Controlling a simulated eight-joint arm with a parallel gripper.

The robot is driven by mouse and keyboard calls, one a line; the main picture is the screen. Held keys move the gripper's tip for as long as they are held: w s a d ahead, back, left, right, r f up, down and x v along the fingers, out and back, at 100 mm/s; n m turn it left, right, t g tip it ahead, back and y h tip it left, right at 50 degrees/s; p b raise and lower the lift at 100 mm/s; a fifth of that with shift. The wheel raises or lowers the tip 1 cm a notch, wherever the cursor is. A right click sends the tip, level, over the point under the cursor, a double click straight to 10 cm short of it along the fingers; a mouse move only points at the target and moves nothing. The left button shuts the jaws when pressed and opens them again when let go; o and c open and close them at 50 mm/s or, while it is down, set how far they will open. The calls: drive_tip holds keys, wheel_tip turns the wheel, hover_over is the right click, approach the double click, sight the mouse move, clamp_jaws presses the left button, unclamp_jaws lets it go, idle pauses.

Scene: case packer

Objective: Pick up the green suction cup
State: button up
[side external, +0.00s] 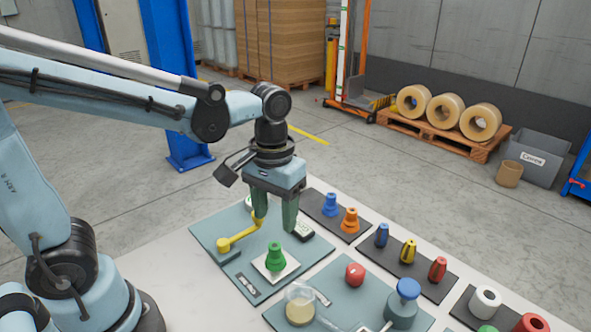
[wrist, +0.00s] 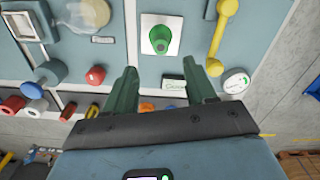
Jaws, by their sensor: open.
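The green suction cup (side external: 275,257) stands upright on a white square plate (side external: 263,272) on the teal mat. In the wrist view the green suction cup (wrist: 160,40) is seen from above, ahead of the fingers and roughly midway between them. My gripper (side external: 274,222) is open and empty, pointing down above the mat, a little behind and above the green cup in the side view. In the wrist view its two green fingers (wrist: 167,80) are spread apart, with nothing between them.
A yellow lever (side external: 236,239) stands close to the left finger. Blue (side external: 330,205) and orange (side external: 350,221) cups stand on a dark strip behind.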

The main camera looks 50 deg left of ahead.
sight(274, 246)
drive_tip(key=shift+s+f, duration=0.15)
drive_tip(key=shift+f, duration=2.05)
drive_tip(key=shift+s+f, duration=0.1)
drive_tip(key=shift+f, duration=2.1)
clamp_jaws()
